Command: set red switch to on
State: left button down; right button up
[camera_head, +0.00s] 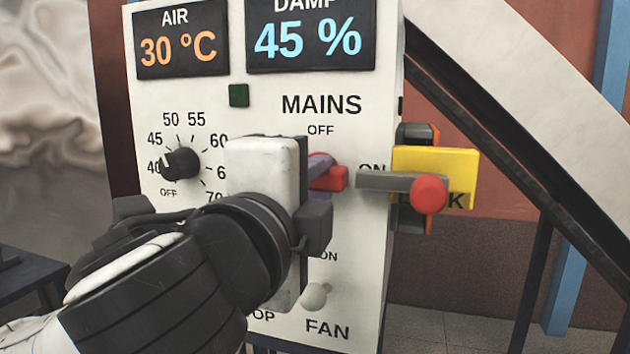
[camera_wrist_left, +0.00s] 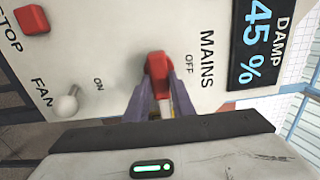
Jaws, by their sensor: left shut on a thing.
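The red switch (camera_head: 334,179) sits on the white panel (camera_head: 360,290) below the words MAINS and OFF, with ON printed to its right. It also shows in the left wrist view (camera_wrist_left: 157,66), beside OFF. My left gripper (camera_head: 321,168) is shut on this switch. Its purple fingers (camera_wrist_left: 160,98) lie on both sides of the red handle in the wrist view. The gripper body hides the switch's base and part of the panel in the head view. My right gripper is not in view.
A grey lever with a red knob (camera_head: 429,194) sticks out at the panel's right edge, before a yellow plate (camera_head: 440,160). A white FAN toggle (camera_head: 315,296) is below my gripper. A black dial (camera_head: 181,163) is left. A red STOP button (camera_wrist_left: 31,19) shows in the wrist view.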

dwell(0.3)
pick_arm(q)
jog(key=c, duration=1.5)
grip_release()
jog(key=shift+s, duration=0.1)
jog(key=b+v, duration=0.2)
jog(key=v, duration=0.8)
jog(key=shift+s, duration=0.1)
